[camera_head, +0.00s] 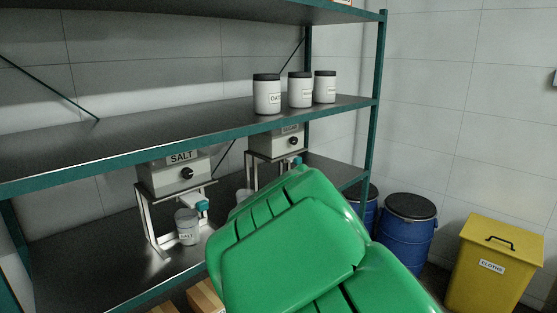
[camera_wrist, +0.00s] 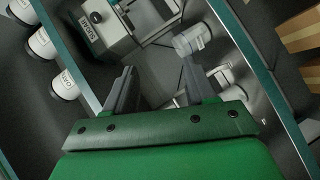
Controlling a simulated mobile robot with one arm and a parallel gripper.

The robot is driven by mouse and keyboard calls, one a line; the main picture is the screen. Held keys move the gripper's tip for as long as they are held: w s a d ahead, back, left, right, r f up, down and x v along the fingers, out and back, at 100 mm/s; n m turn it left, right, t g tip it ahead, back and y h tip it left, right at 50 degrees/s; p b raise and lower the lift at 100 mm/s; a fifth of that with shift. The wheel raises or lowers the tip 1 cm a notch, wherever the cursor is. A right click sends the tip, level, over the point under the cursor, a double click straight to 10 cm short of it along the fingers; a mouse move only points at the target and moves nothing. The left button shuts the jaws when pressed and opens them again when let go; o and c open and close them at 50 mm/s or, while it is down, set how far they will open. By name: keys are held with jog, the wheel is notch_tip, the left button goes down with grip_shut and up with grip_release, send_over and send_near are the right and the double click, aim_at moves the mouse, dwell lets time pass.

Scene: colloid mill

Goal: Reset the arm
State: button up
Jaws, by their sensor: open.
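My gripper (camera_wrist: 157,68) shows in the wrist view with its two dark fingers apart and nothing between them. In the head view my green arm reaches up toward the shelf and hides the gripper. Beyond the fingers in the wrist view is a grey dispenser (camera_wrist: 112,35) on a metal stand. A light grey cup (camera_wrist: 192,40) is near it, to the right of the fingertips. Part of another pale object shows behind the right finger; I cannot tell what it is.
The SALT dispenser (camera_head: 174,172) stands on the lower shelf with a labelled cup (camera_head: 187,227) under it. Several dark-lidded jars (camera_head: 267,97) stand on the middle shelf (camera_head: 150,140). Blue drums (camera_head: 406,228) and a yellow CLOTHS bin (camera_head: 495,270) are at the right.

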jog(key=s+d+f+m+g+h, duration=0.35)
jog(key=s+d+m, duration=0.25)
jog(key=s+d, duration=0.3)
jog(key=s+d+f+m+g+h, duration=0.2)
jog(key=s+d+m+g, duration=0.25)
jog(key=s+d, duration=0.5)
jog(key=s+f+m+g, duration=0.2)
jog(key=s+m+g, duration=0.4)
jog(key=s, duration=1.2)
jog(key=s+a+r+g+y, duration=0.2)
jog(key=s+a, duration=0.4)
jog(key=s, duration=0.6)
jog(key=shift+s+r+y, duration=0.2)
jog(key=shift+y, duration=0.15)
